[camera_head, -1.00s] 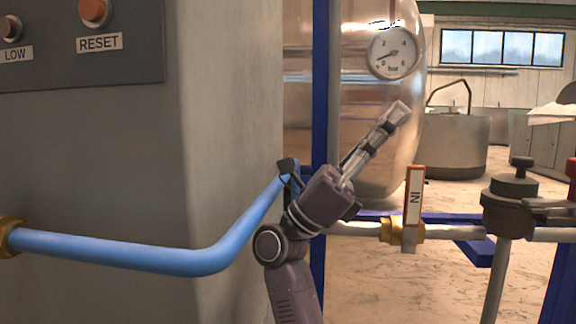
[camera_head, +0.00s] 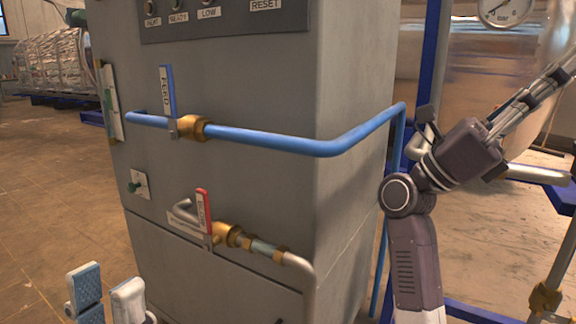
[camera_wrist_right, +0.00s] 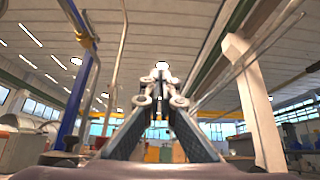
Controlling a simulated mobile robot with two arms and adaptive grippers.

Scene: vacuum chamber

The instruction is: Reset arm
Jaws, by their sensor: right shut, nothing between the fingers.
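My right arm (camera_head: 415,245) rises at the right of the head view, bent at a joint, beside the grey cabinet's corner. Its gripper (camera_head: 568,65) points up and right, its tips at the picture's right edge. In the right wrist view the fingers of the right gripper (camera_wrist_right: 161,78) meet, shut and empty, pointing toward the ceiling. My left gripper (camera_head: 107,292) shows at the lower left of the head view, in front of the cabinet. Its two fingertips stand apart with nothing seen between them; the rest is cut off.
The grey cabinet (camera_head: 240,75) carries a blue pipe (camera_head: 270,138) with a blue FEED lever (camera_head: 168,90). Below is a red-handled valve (camera_head: 204,212). A metal tank with a gauge (camera_head: 505,8) and blue frame stand behind my right arm. Open floor (camera_head: 50,190) lies left.

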